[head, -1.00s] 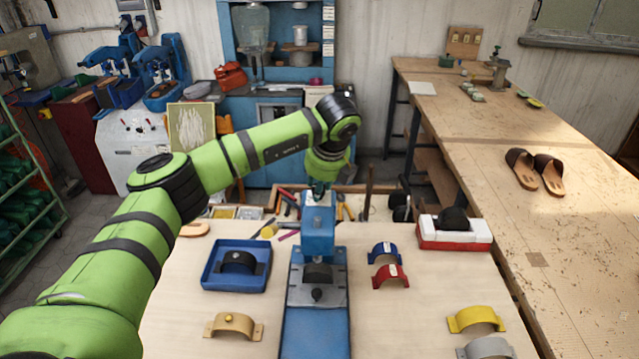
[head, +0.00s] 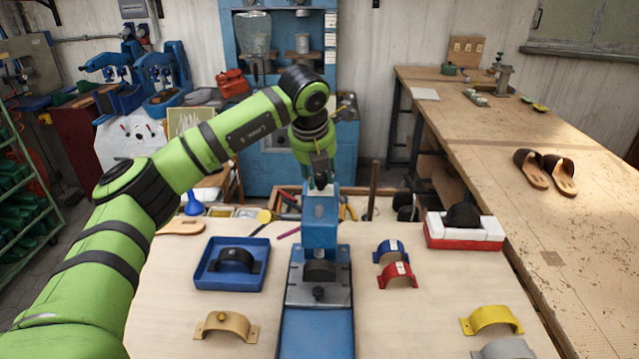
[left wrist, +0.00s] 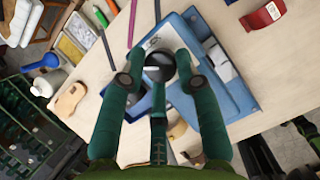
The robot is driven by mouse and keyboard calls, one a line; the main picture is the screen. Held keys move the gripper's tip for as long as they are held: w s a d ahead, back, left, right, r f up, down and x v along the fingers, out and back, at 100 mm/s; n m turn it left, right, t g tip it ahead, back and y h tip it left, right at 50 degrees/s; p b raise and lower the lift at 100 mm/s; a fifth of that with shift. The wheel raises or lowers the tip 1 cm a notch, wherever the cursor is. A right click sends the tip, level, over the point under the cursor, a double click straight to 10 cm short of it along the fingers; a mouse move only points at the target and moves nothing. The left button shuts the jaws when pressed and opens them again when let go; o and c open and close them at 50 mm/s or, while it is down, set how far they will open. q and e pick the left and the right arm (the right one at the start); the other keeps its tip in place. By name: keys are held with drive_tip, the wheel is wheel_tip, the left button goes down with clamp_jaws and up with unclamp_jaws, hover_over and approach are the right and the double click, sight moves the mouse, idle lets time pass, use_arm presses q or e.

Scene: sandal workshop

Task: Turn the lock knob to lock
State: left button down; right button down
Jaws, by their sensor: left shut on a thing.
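A blue press (head: 320,222) stands at the middle of the workbench (head: 395,325), upright on a blue base with a grey plate. My left gripper (head: 320,184) reaches down to the top of the press column. In the head view the fingers hide most of that knob. My right gripper is in no view.
A blue tray (head: 205,282) with a black strap piece stands left of the press. Blue (head: 391,248) and red (head: 398,274) arched straps lie to the right. Tan, yellow and grey straps lie nearer. A red-and-white box (head: 432,240) is at the right edge.

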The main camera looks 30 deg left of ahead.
use_arm(q)
drive_tip(key=shift+w+a+r+m+h, duration=0.15)
drive_tip(key=shift+r+m+h, duration=0.2)
drive_tip(key=shift+m, duration=0.55)
drive_tip(key=m+h, duration=0.1)
drive_tip(key=m, duration=0.1)
drive_tip(key=shift+a+m, duration=0.1)
drive_tip(key=shift+m, duration=0.3)
drive_tip(key=m+h+p, duration=0.1)
drive_tip(key=m, duration=0.2)
drive_tip(key=shift+w+r, duration=0.1)
drive_tip(key=shift+r, duration=0.05)
drive_tip(key=shift+m+g+h+p, duration=0.4)
drive_tip(key=shift+m+h+p, duration=0.15)
drive_tip(key=shift+m, duration=0.85)
drive_tip(key=c, duration=0.9)
unclamp_jaws()
drive_tip(key=shift+c, duration=0.2)
drive_tip(key=shift+w+d+f, duration=0.1)
drive_tip(key=shift+d+f, duration=0.1)
drive_tip(key=shift+f, duration=0.1)
